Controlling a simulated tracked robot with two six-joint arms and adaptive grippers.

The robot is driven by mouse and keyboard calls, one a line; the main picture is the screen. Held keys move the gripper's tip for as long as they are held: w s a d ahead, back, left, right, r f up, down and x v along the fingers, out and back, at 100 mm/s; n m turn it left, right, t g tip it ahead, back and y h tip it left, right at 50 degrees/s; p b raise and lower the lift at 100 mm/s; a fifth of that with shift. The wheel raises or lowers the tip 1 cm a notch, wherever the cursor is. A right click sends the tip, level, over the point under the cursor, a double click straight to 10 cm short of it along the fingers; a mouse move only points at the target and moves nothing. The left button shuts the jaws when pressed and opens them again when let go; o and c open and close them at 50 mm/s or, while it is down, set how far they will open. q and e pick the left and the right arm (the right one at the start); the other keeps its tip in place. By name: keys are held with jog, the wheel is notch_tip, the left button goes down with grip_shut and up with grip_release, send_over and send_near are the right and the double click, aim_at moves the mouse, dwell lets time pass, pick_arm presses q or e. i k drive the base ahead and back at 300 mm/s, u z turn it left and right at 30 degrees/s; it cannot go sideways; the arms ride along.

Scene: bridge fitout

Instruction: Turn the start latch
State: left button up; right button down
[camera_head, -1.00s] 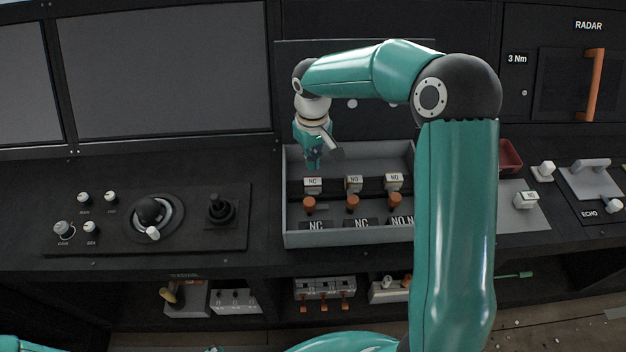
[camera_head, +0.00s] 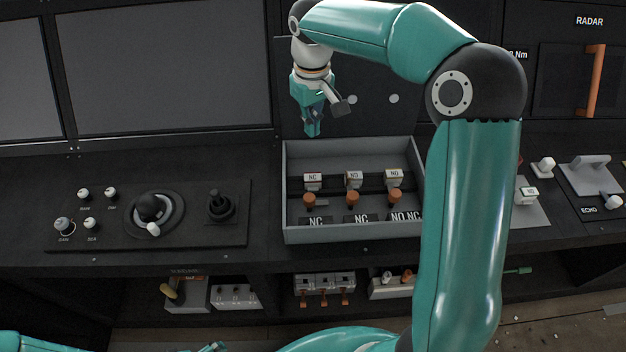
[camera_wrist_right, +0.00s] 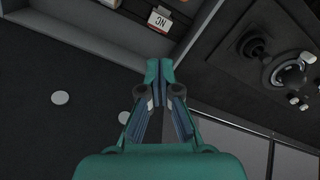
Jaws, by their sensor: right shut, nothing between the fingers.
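My right gripper (camera_head: 311,131) is shut and empty. It points down, above and behind the back wall of a grey open box (camera_head: 350,236) on the console. In the right wrist view its fingertips (camera_wrist_right: 158,72) meet, with the box wall beyond them. I cannot tell which part is the start latch.
Left of the box is a panel with a trackball (camera_head: 150,208), a joystick (camera_head: 219,207) and knobs. Right are a white-topped switch (camera_head: 526,195) and the ECHO panel (camera_head: 588,183). A shelf below holds a breaker block (camera_head: 324,285).

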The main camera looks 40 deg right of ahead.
aim_at(309, 198)
jog(key=k, duration=1)
